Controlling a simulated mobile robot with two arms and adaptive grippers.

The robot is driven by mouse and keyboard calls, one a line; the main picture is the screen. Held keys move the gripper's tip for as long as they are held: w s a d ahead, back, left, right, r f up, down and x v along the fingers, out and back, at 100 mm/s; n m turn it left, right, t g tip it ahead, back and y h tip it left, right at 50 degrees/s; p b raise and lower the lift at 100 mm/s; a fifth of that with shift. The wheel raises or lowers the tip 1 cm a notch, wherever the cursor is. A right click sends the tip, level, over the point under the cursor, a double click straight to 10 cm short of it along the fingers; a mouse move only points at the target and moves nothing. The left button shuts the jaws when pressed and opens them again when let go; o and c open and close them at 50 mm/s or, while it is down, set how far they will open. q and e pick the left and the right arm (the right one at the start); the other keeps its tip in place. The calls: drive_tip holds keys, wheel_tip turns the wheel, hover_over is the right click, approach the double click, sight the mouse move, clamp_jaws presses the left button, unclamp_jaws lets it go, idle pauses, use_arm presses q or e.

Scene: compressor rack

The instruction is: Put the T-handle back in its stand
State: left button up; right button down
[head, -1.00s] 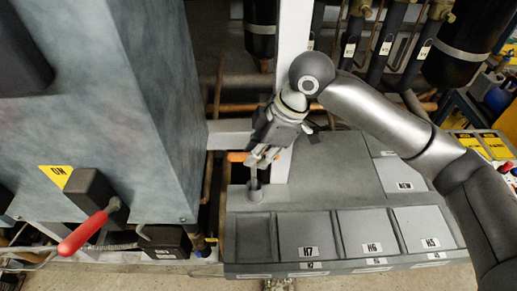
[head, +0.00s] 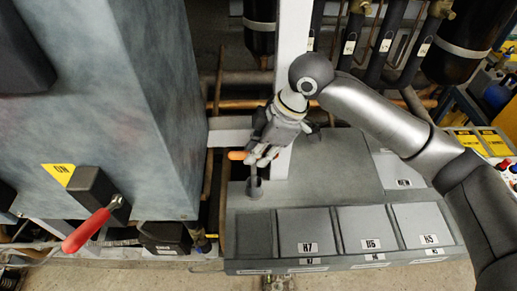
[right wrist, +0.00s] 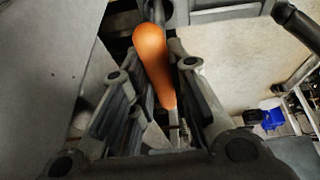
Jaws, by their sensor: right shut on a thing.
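The T-handle has an orange grip (head: 237,155), which sticks out to the left of my right gripper (head: 262,158) in the head view. In the right wrist view the orange grip (right wrist: 153,60) lies between the two fingers, and my right gripper (right wrist: 160,115) is shut on the T-handle. A short grey upright stand (head: 254,188) is on the grey bench top, just below the fingertips in the head view. The fingers hide much of the T-handle; I cannot tell whether its lower end is inside the stand. My left gripper is not in view.
A large grey cabinet (head: 100,110) with a red lever (head: 90,230) stands to the left. A white post (head: 291,70) rises behind the gripper. Grey labelled bins (head: 305,232) line the bench front. The bench top (head: 335,165) right of the stand is clear.

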drive_tip(key=c, duration=1.3)
unclamp_jaws()
drive_tip(key=v, duration=1.2)
drive_tip(key=shift+s, duration=0.1)
